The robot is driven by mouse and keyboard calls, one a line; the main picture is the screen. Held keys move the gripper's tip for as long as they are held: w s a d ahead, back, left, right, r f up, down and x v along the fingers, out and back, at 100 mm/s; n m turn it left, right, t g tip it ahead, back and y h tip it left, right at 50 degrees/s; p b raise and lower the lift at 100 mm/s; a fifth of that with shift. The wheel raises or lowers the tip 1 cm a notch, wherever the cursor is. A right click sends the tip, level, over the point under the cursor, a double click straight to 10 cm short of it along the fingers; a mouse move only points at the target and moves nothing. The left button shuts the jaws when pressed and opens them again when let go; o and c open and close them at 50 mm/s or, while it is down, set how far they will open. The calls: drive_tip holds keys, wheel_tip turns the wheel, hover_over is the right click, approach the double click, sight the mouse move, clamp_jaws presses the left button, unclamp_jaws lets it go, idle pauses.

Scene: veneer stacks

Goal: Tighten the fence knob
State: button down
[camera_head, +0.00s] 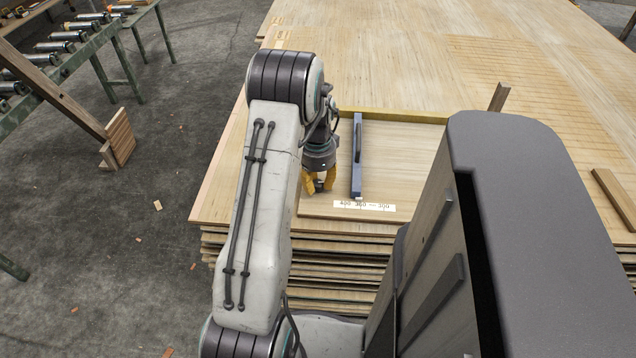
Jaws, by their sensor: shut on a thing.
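My gripper (319,184), with yellow-orange fingers, points down over the near left part of the veneer stack. It is shut on a small dark thing between its fingertips, which I take to be the fence knob (319,187); the fingers hide most of it. The fence (357,160) is a long blue-grey bar just right of the gripper, running away from me across a framed wooden board (400,165). A white scale label (364,206) with printed numbers lies at the board's near edge.
The veneer stack (400,60) fills the middle and right. Loose wooden strips (615,195) lie at the right. A roller conveyor (60,50) stands at the upper left, with wooden blocks (119,138) below it. The grey floor at left is mostly clear, with small scraps.

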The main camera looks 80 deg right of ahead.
sight(316, 183)
drive_tip(key=shift+w+a+f+m, duration=0.1)
drive_tip(key=shift+a+m, duration=0.05)
drive_tip(key=shift+m, duration=0.4)
drive_tip(key=shift+w+a+f+m, duration=0.1)
drive_tip(key=shift+m, duration=0.45)
drive_tip(key=c, duration=1.1)
unclamp_jaws()
drive_tip(key=shift+w+d, duration=0.1)
drive_tip(key=shift+w, duration=0.05)
drive_tip(key=shift+o, duration=1.2)
drive_tip(key=shift+d+r, duration=0.1)
drive_tip(key=shift+r, duration=0.05)
drive_tip(key=shift+s+r, duration=0.15)
drive_tip(key=shift+s, duration=0.05)
wheel_tip(316, 183, up, 12)
